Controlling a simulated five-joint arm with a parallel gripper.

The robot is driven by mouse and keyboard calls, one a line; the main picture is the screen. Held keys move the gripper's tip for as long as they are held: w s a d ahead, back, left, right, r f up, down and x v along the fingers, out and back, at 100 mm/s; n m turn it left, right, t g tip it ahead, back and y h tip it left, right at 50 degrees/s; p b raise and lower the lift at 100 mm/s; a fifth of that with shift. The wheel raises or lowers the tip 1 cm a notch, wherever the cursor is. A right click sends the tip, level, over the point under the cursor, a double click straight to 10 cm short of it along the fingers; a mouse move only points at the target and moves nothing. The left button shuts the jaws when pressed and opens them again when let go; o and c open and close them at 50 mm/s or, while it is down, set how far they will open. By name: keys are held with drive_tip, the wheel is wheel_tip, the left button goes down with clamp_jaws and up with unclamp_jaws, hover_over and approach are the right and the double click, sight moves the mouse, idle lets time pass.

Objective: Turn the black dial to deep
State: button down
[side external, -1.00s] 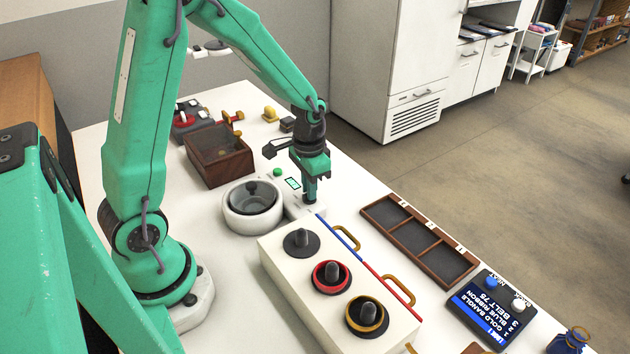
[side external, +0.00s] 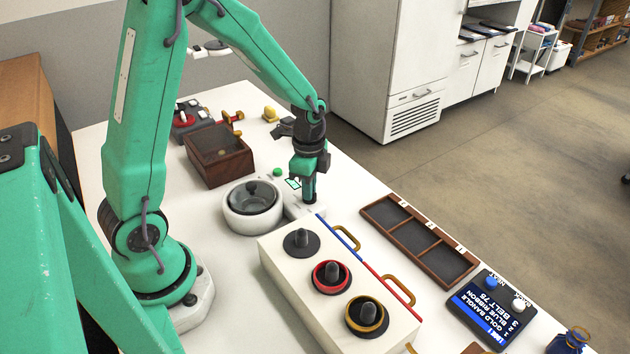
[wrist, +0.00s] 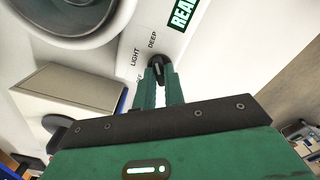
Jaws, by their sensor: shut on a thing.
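The black dial (wrist: 157,67) sits on the white panel of a small machine, between my fingertips in the wrist view. The words LIGHT and DEEP are printed beside it, with DEEP above it and LIGHT to the upper left. The dial's narrow end points up, roughly toward DEEP; its exact setting is hard to read. My gripper (wrist: 159,80) is shut on the dial. In the side view my gripper (side external: 309,196) points down at the right end of the white machine (side external: 232,216), and its fingers hide the dial.
The machine has a round bowl (side external: 252,200), a green button (side external: 277,172) and a small display (side external: 293,184). A white box with several knobs (side external: 290,268) stands close in front. A wooden tray (side external: 425,240) lies to the right, and a brown box (side external: 218,170) stands behind.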

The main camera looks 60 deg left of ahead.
drive_tip(key=shift+m, duration=0.5)
drive_tip(key=c, duration=1.5)
unclamp_jaws()
drive_tip(key=shift+r, duration=0.1)
drive_tip(key=shift+r, duration=3.8)
drive_tip(key=shift+r, duration=0.1)
